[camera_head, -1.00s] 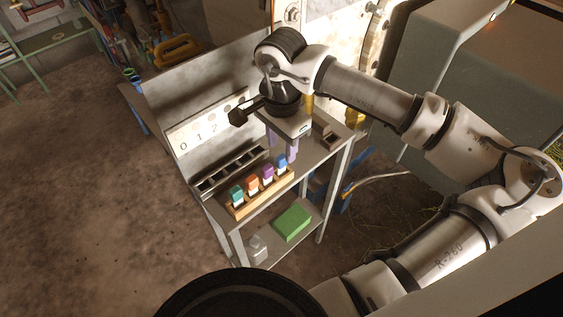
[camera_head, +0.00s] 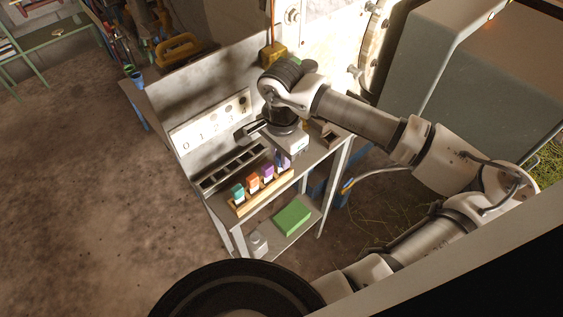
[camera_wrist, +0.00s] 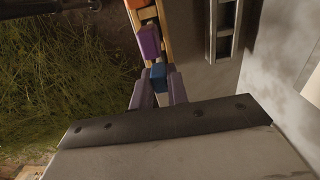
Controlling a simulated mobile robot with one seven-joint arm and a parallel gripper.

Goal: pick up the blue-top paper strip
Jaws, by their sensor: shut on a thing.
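The blue-top paper strip (camera_wrist: 158,72) sits at the end of the wooden rack, between my gripper's two purple fingers. In the head view my gripper (camera_head: 283,160) is at the right end of the rack and mostly covers the blue top. My gripper is shut on the strip; its fingers also show in the wrist view (camera_wrist: 158,90). The purple-top strip (camera_head: 267,172) stands beside it, then the orange-top strip (camera_head: 252,181) and the teal-top strip (camera_head: 237,191). The strip's lower part is hidden in the wrist view.
The wooden rack (camera_head: 262,195) stands on a narrow metal table. Behind it lies a dark slotted tray (camera_head: 232,168), with a numbered panel (camera_head: 210,124) at the back. A small open box (camera_head: 330,138) is to the right. A green block (camera_head: 292,218) lies on the shelf below.

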